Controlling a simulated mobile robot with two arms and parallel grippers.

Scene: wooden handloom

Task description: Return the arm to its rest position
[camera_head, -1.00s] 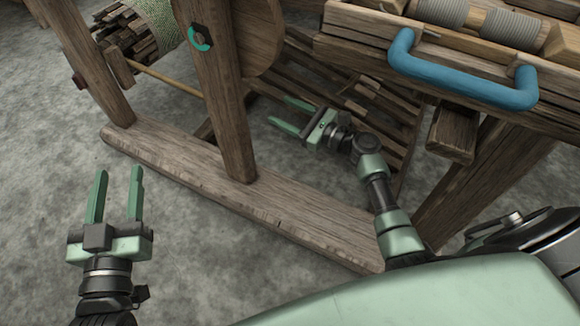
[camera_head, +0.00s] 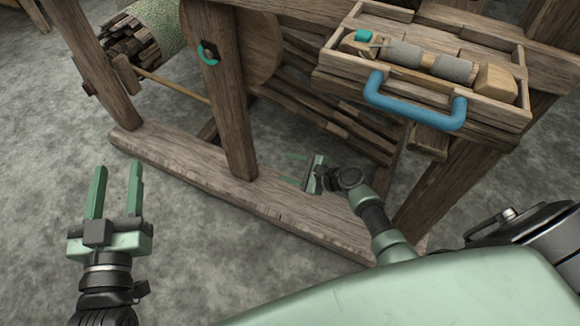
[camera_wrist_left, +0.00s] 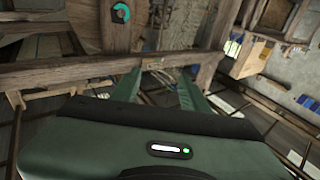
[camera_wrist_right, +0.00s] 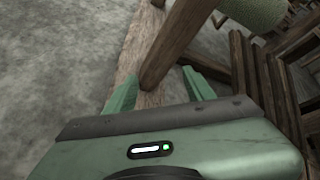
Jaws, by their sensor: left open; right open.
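My left gripper (camera_head: 117,168) is at the left of the head view, its two green fingers apart and nothing between them. In the left wrist view its fingers (camera_wrist_left: 160,78) are apart, with loom timbers beyond. My right gripper (camera_head: 292,168) is low beside the loom in the head view, over or close to the lower rail, its fingers apart and faint against the wood. The right wrist view shows its fingers (camera_wrist_right: 158,82) spread and empty, with the rail and post beyond. I cannot tell whether it touches the wood.
The wooden loom has a thick lower rail (camera_head: 170,161) and an upright post (camera_head: 233,120). A wooden tray (camera_head: 345,78) with a blue handle (camera_head: 415,113) holds grey wound spools. A teal ring (camera_head: 208,53) is on the post. Grey floor (camera_head: 190,245) is clear in front.

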